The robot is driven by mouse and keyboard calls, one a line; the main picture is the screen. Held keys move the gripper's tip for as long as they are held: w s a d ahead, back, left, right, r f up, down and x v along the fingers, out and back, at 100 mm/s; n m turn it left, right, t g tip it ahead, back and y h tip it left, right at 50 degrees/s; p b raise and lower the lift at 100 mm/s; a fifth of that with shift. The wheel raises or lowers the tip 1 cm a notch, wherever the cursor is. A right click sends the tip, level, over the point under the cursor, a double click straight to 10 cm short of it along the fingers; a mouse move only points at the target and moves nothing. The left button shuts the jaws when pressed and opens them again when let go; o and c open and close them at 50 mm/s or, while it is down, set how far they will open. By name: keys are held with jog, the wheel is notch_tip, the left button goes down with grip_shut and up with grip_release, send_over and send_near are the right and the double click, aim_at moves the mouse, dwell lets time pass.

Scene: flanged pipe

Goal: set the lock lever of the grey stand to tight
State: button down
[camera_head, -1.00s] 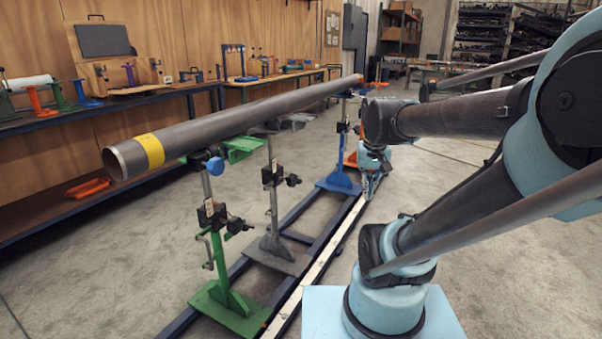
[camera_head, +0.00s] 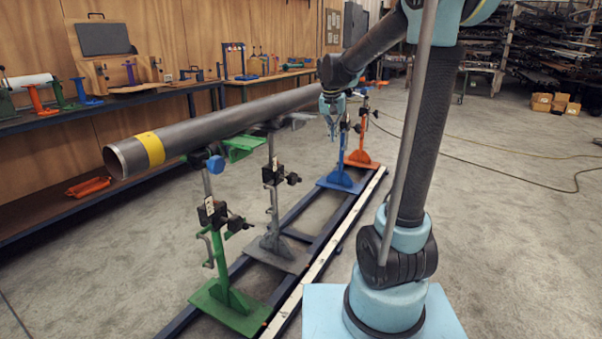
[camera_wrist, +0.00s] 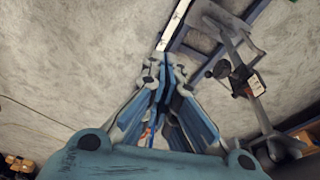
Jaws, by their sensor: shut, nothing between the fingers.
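The grey stand (camera_head: 273,205) is the second from the front, with a grey foot on the dark rail frame. Its black clamp block (camera_head: 271,175) has a dark knob at its right; I cannot tell the lock lever or its setting at this size. In the wrist view a grey stand (camera_wrist: 235,43) shows at right, with a black block (camera_wrist: 241,78) and a pale label (camera_wrist: 257,85). My gripper (camera_head: 333,128) is shut and empty, right of and above that block, apart from it. In the wrist view its blue fingers (camera_wrist: 161,72) point towards the floor and rail.
A long pipe (camera_head: 205,128) with a yellow band lies above the stands. A green stand (camera_head: 222,255) is in front; a blue stand (camera_head: 340,177) and an orange stand (camera_head: 360,155) are behind. A workbench (camera_head: 120,115) runs along the left wall.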

jog(key=w+a+f+m, duration=0.1)
jog(key=w+a+f, duration=0.3)
jog(key=w+a, duration=0.55)
jog(key=w+a+f+m, duration=0.1)
jog(key=w+a+f, duration=0.5)
jog(key=w, duration=0.7)
jog(key=w+x, duration=0.1)
jog(key=x, duration=1.7)
jog(key=shift+w+d+f+h, duration=0.2)
jog(key=shift+w+d+h, duration=0.1)
jog(key=shift+d, duration=0.1)
notch_tip(320, 180, down, 2)
jog(key=shift+f+t+y, duration=0.2)
jog(key=shift+t+y, duration=0.3)
jog(key=shift+s, duration=0.1)
